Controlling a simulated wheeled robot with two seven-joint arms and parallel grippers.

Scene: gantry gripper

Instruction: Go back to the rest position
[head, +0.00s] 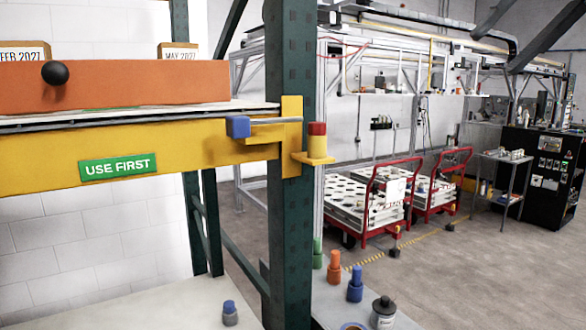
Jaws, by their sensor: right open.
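I see neither my left nor my right gripper in the head view. An orange drawer or bin front (130,86) with a black ball knob (55,73) sits on a yellow rack beam (30,166) at the left. The beam carries a green "USE FIRST" label (118,166). A blue block on a grey rod (238,127) sticks out at the beam's right end, by a dark green rack post (289,190).
Below stand a grey piece with a blue top (229,313), an orange piece (334,267), a blue piece (355,284) and a dark jar (383,313). A red-and-yellow piece (316,143) stands on a yellow bracket. Red carts (370,205) stand farther back; the floor at right is open.

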